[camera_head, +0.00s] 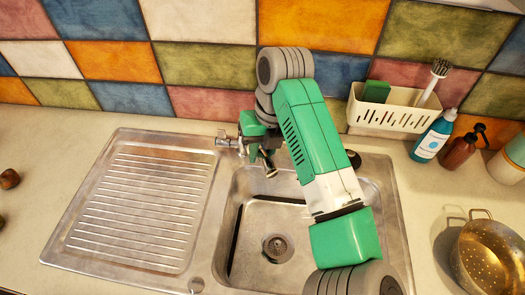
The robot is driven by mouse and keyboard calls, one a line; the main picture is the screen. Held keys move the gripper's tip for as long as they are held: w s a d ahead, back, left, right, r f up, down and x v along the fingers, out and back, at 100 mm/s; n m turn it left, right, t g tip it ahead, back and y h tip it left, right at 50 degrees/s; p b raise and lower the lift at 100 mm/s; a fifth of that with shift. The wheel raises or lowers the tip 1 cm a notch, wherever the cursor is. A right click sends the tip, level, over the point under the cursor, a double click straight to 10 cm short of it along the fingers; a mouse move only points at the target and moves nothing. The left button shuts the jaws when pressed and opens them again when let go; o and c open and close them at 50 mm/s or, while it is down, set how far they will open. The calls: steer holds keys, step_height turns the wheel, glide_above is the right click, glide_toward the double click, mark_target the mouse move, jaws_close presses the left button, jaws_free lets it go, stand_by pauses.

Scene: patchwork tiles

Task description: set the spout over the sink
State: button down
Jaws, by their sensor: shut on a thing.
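The steel sink basin (307,238) with its round drain lies in the middle of the view. The tap body (226,142) stands behind the sink at the boundary between drainboard and basin. The spout (268,164) shows as a short metal piece at my gripper, its dark-ringed end tilted down over the back left part of the basin. My gripper (254,152) is shut on the spout. The fingers are small and partly hidden, and my green arm covers the back right of the basin.
A ribbed drainboard (135,205) lies left of the basin. At right are a cream caddy (390,118) with a sponge and brush, a blue bottle (432,138), a brown bottle (460,152) and a brass colander (487,262). A tiled wall (205,62) stands behind.

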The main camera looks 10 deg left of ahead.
steer(key=c, duration=1.2)
jaws_free()
steer(key=shift+c, duration=0.2)
step_height(320, 180, up, 8)
steer(key=d, duration=0.1)
steer(key=shift+w+d+f+p, duration=0.15)
steer(key=shift+w+p, duration=0.2)
steer(key=shift+w, duration=0.05)
